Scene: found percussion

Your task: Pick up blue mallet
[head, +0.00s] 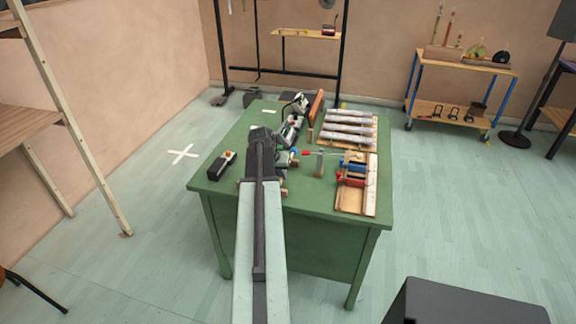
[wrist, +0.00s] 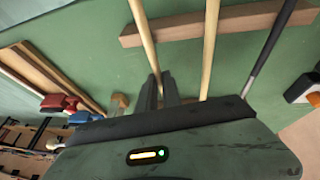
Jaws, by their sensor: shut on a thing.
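My gripper (wrist: 162,84) is low over the green table, with its dark fingers shut on a light wooden mallet handle (wrist: 146,38). That handle lies across a wooden bar (wrist: 180,27). Its head is out of the wrist view, so I cannot tell its colour there. A second light handle (wrist: 209,50) and a dark grey handle (wrist: 268,48) cross the same bar to the right. In the head view my arm covers my gripper and most of the mallets. Small red and blue parts (head: 306,152) show just right of my arm.
The green table (head: 222,178) also bears a black device (head: 222,165) at left, silver tubes (head: 347,130) at back right, and a wooden board with red and blue blocks (head: 352,180) at right. A black box (head: 465,302) stands front right. Floor around the table is mostly open.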

